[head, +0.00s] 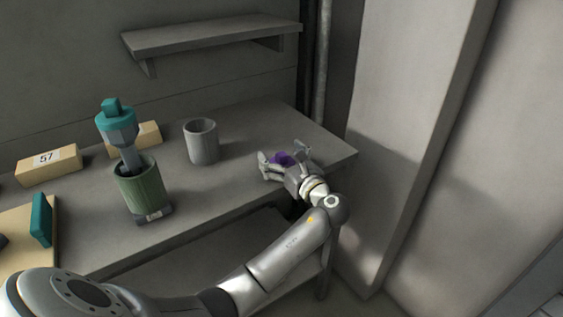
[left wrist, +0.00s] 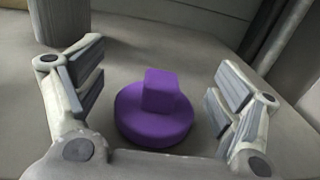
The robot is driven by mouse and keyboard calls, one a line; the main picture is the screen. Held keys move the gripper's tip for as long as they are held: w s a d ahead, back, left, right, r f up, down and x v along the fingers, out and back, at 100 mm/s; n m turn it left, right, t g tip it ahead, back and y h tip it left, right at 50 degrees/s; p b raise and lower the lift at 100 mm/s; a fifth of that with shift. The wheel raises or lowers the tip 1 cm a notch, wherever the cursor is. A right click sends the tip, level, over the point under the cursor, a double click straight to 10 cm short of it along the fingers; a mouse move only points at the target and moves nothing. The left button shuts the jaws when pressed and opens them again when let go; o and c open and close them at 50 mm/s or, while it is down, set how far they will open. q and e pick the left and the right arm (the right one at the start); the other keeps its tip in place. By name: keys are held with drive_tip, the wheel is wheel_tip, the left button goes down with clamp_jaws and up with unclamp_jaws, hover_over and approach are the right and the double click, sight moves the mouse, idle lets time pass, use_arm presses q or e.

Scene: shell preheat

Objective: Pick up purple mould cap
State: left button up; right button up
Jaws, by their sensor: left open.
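The purple mould cap (head: 281,158) stands on the table near its right end, partly hidden behind my left gripper in the head view. In the left wrist view the purple mould cap (left wrist: 154,114) is a round disc with a square block on top, upright on the surface. My left gripper (head: 283,155) is open at the cap. In the left wrist view its fingers (left wrist: 158,92) are spread on either side of the cap, with a gap on both sides. My right gripper is not in view.
A grey cup (head: 201,142) stands left of my gripper. Further left are a green holder (head: 140,188) with a teal-topped tool (head: 117,127) and a box marked 57 (head: 48,166). A shelf (head: 210,36) hangs above. A wall (head: 415,130) rises right of the table (head: 245,185).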

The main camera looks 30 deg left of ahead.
use_arm(q)
drive_tip(key=c, duration=1.1)
